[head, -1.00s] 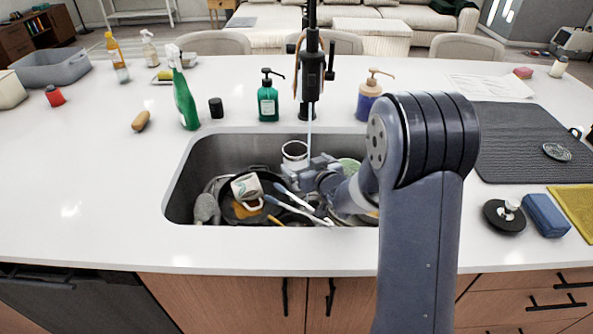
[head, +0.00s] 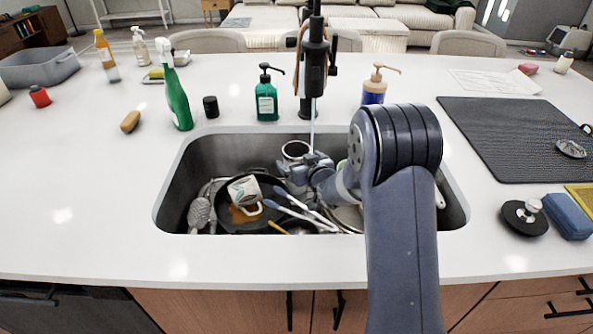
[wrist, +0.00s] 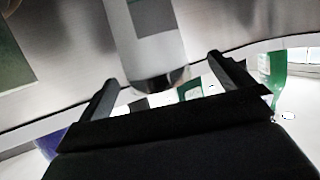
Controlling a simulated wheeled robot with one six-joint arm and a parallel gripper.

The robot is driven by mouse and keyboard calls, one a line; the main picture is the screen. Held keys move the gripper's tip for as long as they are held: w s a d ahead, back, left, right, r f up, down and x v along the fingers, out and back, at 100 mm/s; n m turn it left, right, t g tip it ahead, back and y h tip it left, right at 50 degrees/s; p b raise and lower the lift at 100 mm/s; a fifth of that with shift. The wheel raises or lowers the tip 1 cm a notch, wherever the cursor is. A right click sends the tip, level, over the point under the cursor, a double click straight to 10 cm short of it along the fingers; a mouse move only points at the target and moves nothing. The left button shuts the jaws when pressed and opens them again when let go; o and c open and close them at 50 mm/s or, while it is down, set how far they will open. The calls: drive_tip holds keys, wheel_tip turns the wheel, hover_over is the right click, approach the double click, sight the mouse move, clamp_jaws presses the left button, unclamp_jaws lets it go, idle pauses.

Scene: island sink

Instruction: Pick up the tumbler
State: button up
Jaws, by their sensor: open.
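The tumbler (head: 294,149), a whitish-grey metallic cylinder, stands in the sink near its back wall, below the faucet. Its lower part is hidden by my gripper in the head view. My gripper (head: 291,172) is low in the sink, right at the front of the tumbler. In the wrist view, the pale cylinder with a grey patch, which looks like the tumbler (wrist: 150,45), extends into the space between the open fingers of my gripper (wrist: 162,75). I cannot tell whether either finger touches it.
The sink (head: 190,165) also holds a dark pan (head: 232,219), a white mug (head: 243,188), and several utensils beside my gripper. The faucet (head: 314,75) rises close behind, its stream falling near my gripper. Bottles stand along the back counter.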

sight(292, 150)
drive_tip(key=shift+d+p+x, duration=0.15)
drive_tip(key=shift+p+x, duration=0.05)
drive_tip(key=shift+x, duration=0.95)
drive_tip(key=shift+d+p+x, duration=0.15)
drive_tip(key=shift+p+x, duration=0.05)
drive_tip(key=shift+x, duration=0.95)
drive_tip(key=shift+w+r, duration=0.1)
drive_tip(key=shift+w, duration=0.1)
drive_tip(key=c, duration=1.5)
drive_tip(key=shift+r, duration=0.1)
drive_tip(key=shift+c, duration=1.1)
